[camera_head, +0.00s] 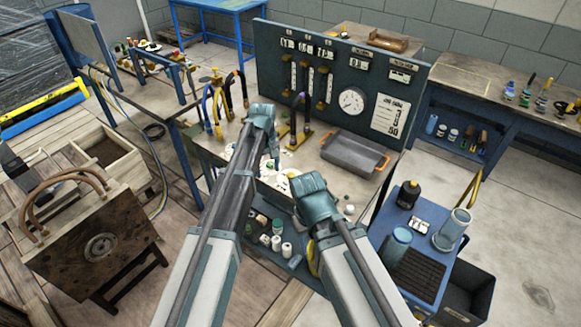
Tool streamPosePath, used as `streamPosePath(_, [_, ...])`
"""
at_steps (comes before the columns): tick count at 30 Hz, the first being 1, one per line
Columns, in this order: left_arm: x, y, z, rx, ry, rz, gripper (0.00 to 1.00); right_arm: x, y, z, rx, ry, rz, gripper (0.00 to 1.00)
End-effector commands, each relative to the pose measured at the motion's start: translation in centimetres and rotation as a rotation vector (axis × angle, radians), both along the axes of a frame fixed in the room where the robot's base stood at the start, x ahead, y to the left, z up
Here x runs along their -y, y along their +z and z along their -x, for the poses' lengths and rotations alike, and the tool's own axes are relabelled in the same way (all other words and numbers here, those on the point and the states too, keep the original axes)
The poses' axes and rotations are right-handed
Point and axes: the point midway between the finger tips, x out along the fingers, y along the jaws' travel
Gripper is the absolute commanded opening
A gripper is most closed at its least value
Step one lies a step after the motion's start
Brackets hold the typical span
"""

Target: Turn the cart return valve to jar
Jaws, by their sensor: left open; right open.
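The blue cart (397,212) stands at the lower right. It carries a black bottle (408,196), a clear jar (452,232), a blue-lidded jar (397,246) and a small white-and-dark fitting (418,225). I cannot tell whether that fitting is the return valve, nor read its setting. My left gripper (262,112) is open over the bench, in front of the panel's lower left part, and seems to hold nothing. My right gripper (308,184) is open near the bench's front edge, left of the cart and apart from it.
A dark panel (340,65) with tubes, a round gauge (352,100) and labels stands behind the bench. A grey tray with orange handles (355,152) lies on the bench. Purple and black hoses rise near my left gripper. A black bin (468,292) stands beside the cart. Floor on the right is clear.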

Motion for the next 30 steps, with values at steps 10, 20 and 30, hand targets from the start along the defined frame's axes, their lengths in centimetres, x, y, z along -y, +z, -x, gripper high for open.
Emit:
streamPosePath(10, [7.5,0.0,-11.4,-0.025,0.274,0.0,0.71,0.0,0.0,0.0,0.0,0.0,0.0,0.5])
streamPosePath(20, [7.7,-0.5,-11.4,-0.025,0.287,0.001,0.71,0.0,-0.5,0.0,0.0,0.0,0.0,0.5])
streamPosePath(30, [7.7,-3.8,-11.4,-0.025,0.286,0.001,0.71,0.0,-3.8,0.0,0.0,-0.001,0.0,0.5])
